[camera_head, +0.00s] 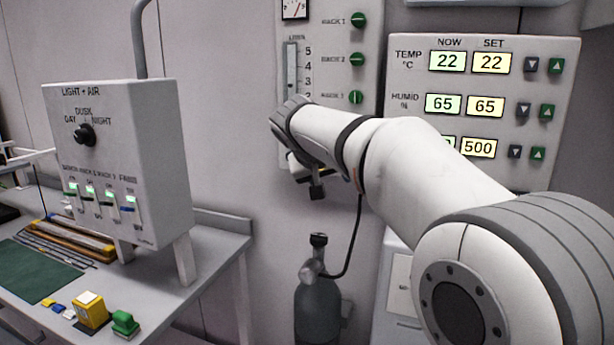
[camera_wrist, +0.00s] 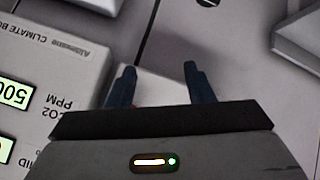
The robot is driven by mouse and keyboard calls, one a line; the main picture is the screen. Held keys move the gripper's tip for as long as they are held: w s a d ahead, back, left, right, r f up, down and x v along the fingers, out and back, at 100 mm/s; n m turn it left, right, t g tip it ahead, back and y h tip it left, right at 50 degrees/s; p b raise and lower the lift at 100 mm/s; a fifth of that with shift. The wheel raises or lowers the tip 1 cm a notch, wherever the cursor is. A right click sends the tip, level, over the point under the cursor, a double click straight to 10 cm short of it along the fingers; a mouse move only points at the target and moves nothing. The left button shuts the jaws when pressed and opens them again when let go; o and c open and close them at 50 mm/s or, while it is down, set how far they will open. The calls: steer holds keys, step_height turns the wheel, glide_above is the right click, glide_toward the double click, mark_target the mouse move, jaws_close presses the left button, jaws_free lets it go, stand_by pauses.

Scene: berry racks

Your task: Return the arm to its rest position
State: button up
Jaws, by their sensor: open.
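My gripper (camera_wrist: 160,80) shows in the wrist view with its two dark blue fingers apart and nothing between them. Behind the fingers is the grey wall and the edge of a pale panel marked CO2 PPM. In the head view my white arm reaches from the lower right toward the wall panels, in front of the climate panel (camera_head: 562,60). The gripper's fingers cannot be made out in the head view, as the arm hides them.
A light and air control box (camera_head: 165,120) stands on the bench (camera_head: 160,290) at left. A rack valve panel (camera_head: 325,30) with green knobs hangs on the wall. A dark gas cylinder (camera_head: 317,310) with a hose stands below it. Yellow and green blocks lie on the bench.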

steer(key=s+d+f+g+y+p, duration=0.1)
steer(key=s+d+f+g+p, duration=0.1)
steer(key=s, duration=0.8)
steer(key=s+d+f+g+y+p, duration=0.1)
steer(key=s+d+f+p, duration=0.3)
steer(key=s, duration=0.7)
steer(key=s+d+f+g+y+p, duration=0.1)
steer(key=s+d+f+g+p, duration=0.1)
steer(key=s+f, duration=0.4)
steer(key=s+d+p, duration=0.1)
steer(key=s+d, duration=0.1)
steer(key=s, duration=0.3)
steer(key=shift+d+f+m+g+y, duration=0.25)
steer(key=shift+d+m+g+y, duration=0.15)
steer(key=shift+c, duration=0.5)
